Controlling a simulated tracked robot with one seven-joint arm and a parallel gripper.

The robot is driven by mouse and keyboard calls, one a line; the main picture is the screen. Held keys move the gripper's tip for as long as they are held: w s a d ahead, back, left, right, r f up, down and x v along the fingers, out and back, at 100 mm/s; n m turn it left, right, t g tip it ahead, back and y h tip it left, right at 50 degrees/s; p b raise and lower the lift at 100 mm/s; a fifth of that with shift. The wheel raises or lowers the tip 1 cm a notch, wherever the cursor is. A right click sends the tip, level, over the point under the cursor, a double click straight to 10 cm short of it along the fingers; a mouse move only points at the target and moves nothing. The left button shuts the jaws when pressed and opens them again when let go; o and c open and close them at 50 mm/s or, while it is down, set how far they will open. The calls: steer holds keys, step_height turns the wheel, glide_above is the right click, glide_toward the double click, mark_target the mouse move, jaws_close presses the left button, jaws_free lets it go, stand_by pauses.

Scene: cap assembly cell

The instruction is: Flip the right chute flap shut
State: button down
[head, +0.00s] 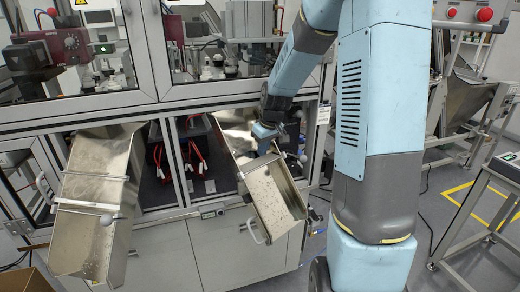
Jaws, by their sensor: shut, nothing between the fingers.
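The right chute (275,205) is a sloping, open-topped metal trough in front of the cell, with a curved handle on its left side. A narrow cross piece (256,164) spans it partway down and seems to be part of its flap; the flap's exact angle is too small to tell. My gripper (263,149) is at the upper part of this chute, just above the cross piece. Its fingers are small, dark and partly hidden by my wrist, and they hold nothing. I cannot tell whether they touch the flap.
Framed glass doors (220,50) stand above both chutes. Red cables (193,150) show in the opening between them. A grey table (490,190) stands at right beside yellow floor lines.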

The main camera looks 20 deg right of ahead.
mark_target(271, 159)
steer(key=v, duration=1.3)
steer(key=shift+r, duration=0.3)
steer(key=shift+s+d, duration=0.1)
steer(key=shift+d, duration=0.05)
steer(key=s+d+r+n+g, duration=0.1)
steer(key=s+d+n, duration=0.1)
steer(key=d+n, duration=0.4)
steer(key=s+d+r+n+g+y, duration=0.1)
steer(key=s+d+r+n+g, duration=0.1)
steer(key=d+n, duration=0.5)
steer(key=shift+d+n, duration=0.2)
steer(key=shift+n, duration=2.3)
steer(key=shift+r, duration=0.1)
